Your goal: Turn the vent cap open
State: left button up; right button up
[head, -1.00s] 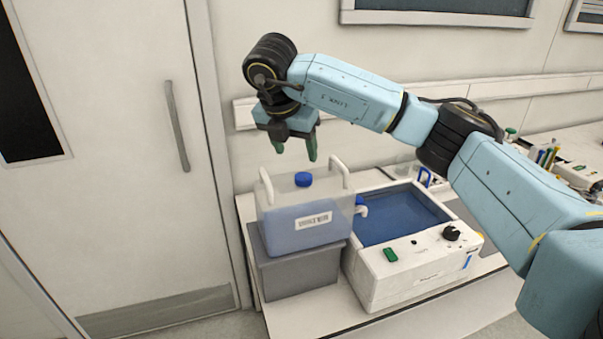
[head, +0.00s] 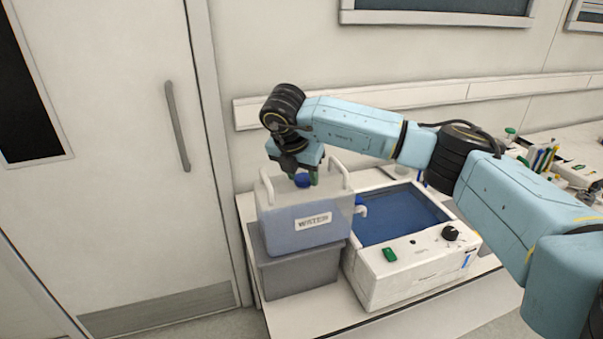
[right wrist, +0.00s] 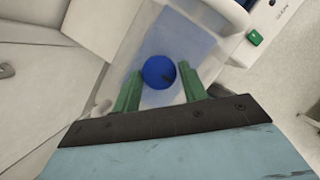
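The blue vent cap (head: 302,181) sits on top of a translucent water container (head: 285,238) with a white label and two white handles. My right gripper (head: 302,179) is at the cap, pointing down from above. In the right wrist view the cap (right wrist: 159,72) lies between the tips of the two green fingers of my right gripper (right wrist: 160,82). My left gripper is not in either view.
The container stands on a grey box (head: 298,275). To its right is a white water bath (head: 375,285) with blue water, a black knob and a green switch. A small white spigot (head: 361,208) sits between them. A door (head: 120,170) is at the left.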

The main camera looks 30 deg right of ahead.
jog(key=c, duration=0.6)
jog(key=shift+o, duration=0.2)
